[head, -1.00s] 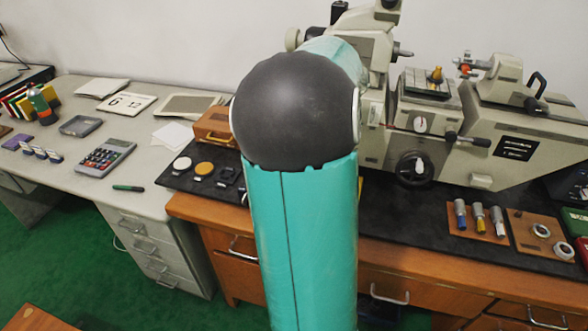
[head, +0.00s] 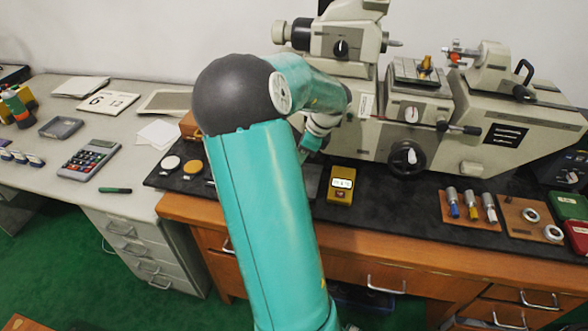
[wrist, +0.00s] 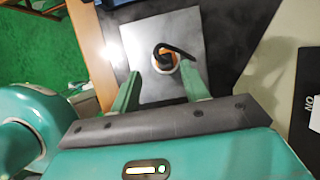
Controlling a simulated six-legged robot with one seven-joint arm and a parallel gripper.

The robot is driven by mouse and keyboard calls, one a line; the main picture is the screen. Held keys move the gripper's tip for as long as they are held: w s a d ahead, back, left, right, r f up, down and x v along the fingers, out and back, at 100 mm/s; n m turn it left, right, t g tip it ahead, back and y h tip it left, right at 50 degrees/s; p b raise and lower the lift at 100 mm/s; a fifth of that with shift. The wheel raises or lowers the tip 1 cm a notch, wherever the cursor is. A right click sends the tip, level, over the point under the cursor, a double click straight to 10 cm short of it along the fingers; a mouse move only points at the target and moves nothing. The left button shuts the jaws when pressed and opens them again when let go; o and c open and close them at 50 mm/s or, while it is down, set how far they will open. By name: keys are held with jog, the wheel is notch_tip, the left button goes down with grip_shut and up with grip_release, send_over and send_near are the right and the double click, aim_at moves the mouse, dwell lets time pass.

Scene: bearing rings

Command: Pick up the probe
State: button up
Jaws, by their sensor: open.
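In the wrist view, a small dark round piece with a curved black cable or handle, which looks like the probe (wrist: 165,53), stands within a pale, orange-edged ring on a grey plate (wrist: 150,92). My gripper (wrist: 159,68) is open, with its two green fingers apart on either side of the piece's near end. I cannot tell whether either finger touches it. In the head view, my arm hides the probe, and a grey plate edge (head: 314,181) shows beside my wrist.
The large beige measuring machine (head: 455,130) rises behind. A board with several small cylinders (head: 470,208) lies farther right. Left are a calculator (head: 89,160) and a green pen (head: 115,190).

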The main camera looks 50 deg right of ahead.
jog(key=x, duration=0.5)
jog(key=shift+w+d+f, duration=0.1)
jog(key=shift+w+d, duration=0.15)
jog(key=shift+d, duration=0.1)
jog(key=shift+c, duration=0.3)
grip_shut()
